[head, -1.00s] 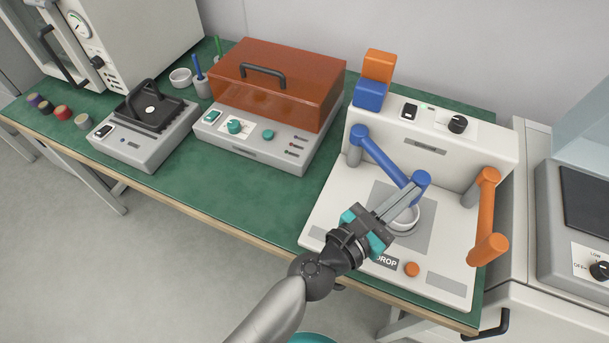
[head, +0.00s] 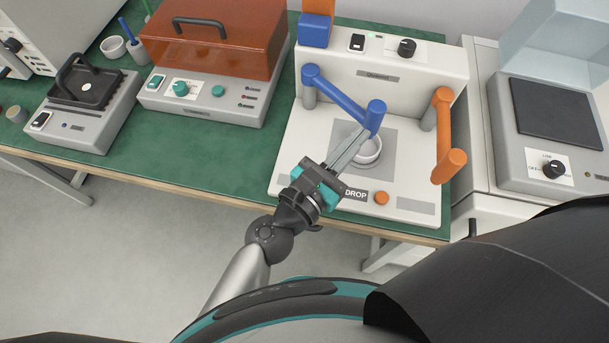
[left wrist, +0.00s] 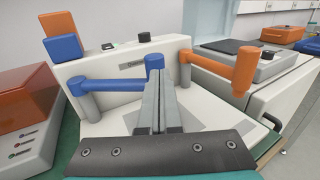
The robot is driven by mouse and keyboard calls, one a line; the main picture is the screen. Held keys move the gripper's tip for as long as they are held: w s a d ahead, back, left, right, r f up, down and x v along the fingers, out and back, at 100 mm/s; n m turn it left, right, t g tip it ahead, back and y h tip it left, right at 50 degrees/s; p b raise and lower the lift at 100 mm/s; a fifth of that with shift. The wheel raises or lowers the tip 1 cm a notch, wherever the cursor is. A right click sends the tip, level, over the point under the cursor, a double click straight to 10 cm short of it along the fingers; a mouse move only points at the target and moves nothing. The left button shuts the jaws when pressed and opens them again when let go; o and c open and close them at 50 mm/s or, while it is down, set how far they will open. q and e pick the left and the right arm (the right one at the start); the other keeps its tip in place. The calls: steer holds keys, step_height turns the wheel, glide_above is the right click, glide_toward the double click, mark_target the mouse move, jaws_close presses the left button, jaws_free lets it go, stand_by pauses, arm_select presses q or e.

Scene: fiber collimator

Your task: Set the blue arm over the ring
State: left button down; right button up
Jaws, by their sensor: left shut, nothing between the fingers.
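The blue arm (head: 342,95) reaches from a post at the back left of the white station to a capped end that hangs down near the pale ring (head: 368,151). In the head view this end appears just behind the ring; I cannot tell whether it is exactly above it. My left gripper (head: 366,135) is shut and empty, its fingertips close to the blue end, touching or just short of it. In the left wrist view the fingers (left wrist: 159,88) point at the blue arm's end (left wrist: 154,63) and hide the ring. My right gripper is not in view.
An orange arm (head: 443,125) stands at the station's right. Blue (head: 315,32) and orange blocks are stacked at its back left. A DROP label and an orange button (head: 381,198) are at its front. An orange-lidded box (head: 215,40) stands left, with green bench between.

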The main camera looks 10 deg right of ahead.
arm_select(q)
steer(key=b+v, duration=0.3)
steer(key=v, duration=0.9)
steer(key=shift+w, duration=0.1)
